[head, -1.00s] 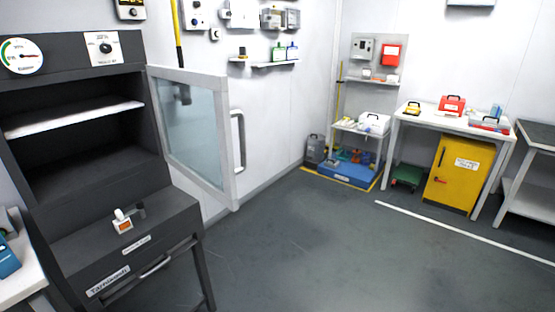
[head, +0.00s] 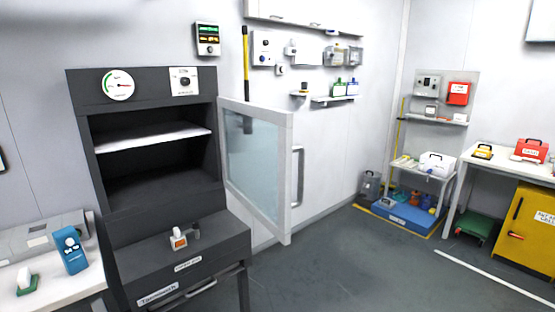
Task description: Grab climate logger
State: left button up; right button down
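No label that I can read marks a climate logger. A small white device with an orange patch (head: 179,240) stands on the dark ledge of the open cabinet (head: 215,236). A dark wall unit with green and amber display lines (head: 207,40) hangs above and right of the cabinet. I cannot tell whether either is the climate logger. Neither of my grippers is in view.
The cabinet's glass door (head: 255,165) stands open to the right. A white table (head: 60,291) at left holds a blue device (head: 72,250). A yellow cabinet (head: 522,232) and a shelf stand (head: 431,121) are at right. Grey floor (head: 350,268) is clear between.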

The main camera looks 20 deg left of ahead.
aim_at(74, 258)
jog(key=z, duration=0.7)
jog(key=i, duration=1.85)
jog(key=u, duration=2.5)
